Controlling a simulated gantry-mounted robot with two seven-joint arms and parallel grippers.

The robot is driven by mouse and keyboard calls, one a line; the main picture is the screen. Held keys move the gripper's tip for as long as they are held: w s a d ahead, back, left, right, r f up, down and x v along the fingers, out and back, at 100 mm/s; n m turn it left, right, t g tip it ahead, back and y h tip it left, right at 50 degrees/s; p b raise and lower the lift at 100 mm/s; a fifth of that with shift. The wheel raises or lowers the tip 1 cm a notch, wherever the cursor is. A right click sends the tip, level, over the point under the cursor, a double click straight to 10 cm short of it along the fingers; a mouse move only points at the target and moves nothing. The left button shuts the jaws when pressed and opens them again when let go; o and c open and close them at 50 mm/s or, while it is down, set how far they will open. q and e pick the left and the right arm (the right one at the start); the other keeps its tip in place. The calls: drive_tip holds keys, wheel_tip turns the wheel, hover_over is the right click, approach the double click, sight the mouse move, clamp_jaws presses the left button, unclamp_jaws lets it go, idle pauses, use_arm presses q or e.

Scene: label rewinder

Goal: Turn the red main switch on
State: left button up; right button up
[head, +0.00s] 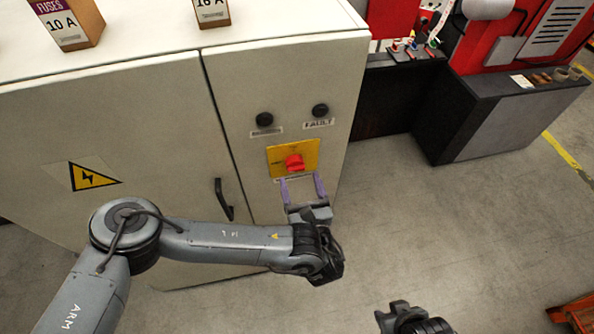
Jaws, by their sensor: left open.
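The red main switch (294,162) is a red knob on a yellow plate (277,156) on the front of the pale cabinet. My left gripper (303,183) is open, with its two purple fingers pointing up toward the switch from just below it. The fingers look apart from the knob, though the depth gap is hard to judge. Part of my right arm (415,320) shows at the bottom edge; its fingers do not show.
Two dark round indicators (265,119) and (320,110) sit above the switch. A black door handle (223,199) is to the left. Fuse boxes (70,22) and (211,11) stand on the cabinet (150,110). A dark bench (500,105) is at right; the floor between is clear.

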sight(297, 170)
use_arm(q)
drive_tip(key=shift+x, duration=2.3)
drive_tip(key=c, duration=1)
